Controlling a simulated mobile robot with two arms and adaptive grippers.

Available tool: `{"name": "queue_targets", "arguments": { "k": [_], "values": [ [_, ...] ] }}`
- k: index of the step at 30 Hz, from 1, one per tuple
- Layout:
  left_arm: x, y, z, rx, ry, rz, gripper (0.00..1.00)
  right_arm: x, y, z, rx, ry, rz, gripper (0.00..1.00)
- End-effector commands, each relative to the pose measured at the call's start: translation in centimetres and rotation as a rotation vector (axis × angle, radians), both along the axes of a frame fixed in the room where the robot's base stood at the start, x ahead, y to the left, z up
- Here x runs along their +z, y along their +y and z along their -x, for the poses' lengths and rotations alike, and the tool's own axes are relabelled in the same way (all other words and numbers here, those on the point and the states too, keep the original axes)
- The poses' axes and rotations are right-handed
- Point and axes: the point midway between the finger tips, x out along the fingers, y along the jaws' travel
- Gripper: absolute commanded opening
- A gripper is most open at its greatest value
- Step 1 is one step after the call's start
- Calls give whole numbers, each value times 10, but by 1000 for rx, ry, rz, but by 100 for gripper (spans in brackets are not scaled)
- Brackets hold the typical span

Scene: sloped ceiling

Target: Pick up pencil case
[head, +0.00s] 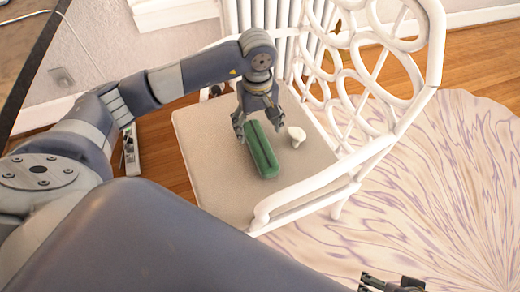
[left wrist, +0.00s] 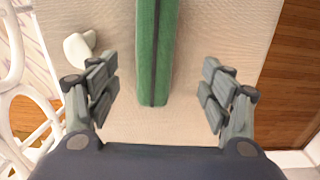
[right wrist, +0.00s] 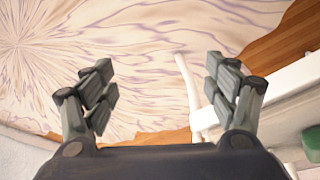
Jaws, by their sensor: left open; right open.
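The green pencil case (head: 262,152) with a dark zip line lies on the beige seat of a white chair. In the left wrist view the pencil case (left wrist: 157,55) runs lengthwise between the open fingers, with gaps on both sides. My left gripper (head: 256,122) is open and empty, above the near-wall end of the case. My right gripper (head: 392,284) is at the bottom edge of the head view. In the right wrist view it is open and empty, away from the case, over the floor and rug beside the chair. A green patch (right wrist: 312,143) shows at that view's right edge.
A small white object (head: 296,134) lies on the seat (head: 215,180) beside the case. The chair's looped white backrest (head: 365,75) and armrest (head: 305,198) rise around the seat. A radiator (head: 268,15) stands behind. A patterned rug (head: 450,180) covers the floor at right.

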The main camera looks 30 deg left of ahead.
Motion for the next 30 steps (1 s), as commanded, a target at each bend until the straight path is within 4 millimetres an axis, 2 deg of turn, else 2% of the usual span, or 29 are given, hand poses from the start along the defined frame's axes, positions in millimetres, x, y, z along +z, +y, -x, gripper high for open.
{"name": "queue_targets", "arguments": {
  "k": [6, 12, 22, 25, 30],
  "values": [
    [-35, -1, 1, 0, 6, 1, 73, -8, 0, 0, 0, 0, 0, 79],
    [-56, 0, -1, 0, 3, 1, 73, -11, 1, -3, 0, -10, -2, 79],
    [-95, -1, -10, 0, 4, 0, 73, 0, 15, -51, 18, -221, -46, 79],
    [-101, 0, -10, 0, 2, 1, 73, 4, 18, -60, 22, -261, -54, 79],
    [-102, 0, -11, 0, 1, 0, 73, 6, 19, -63, 22, -277, -57, 79]
  ]
}}
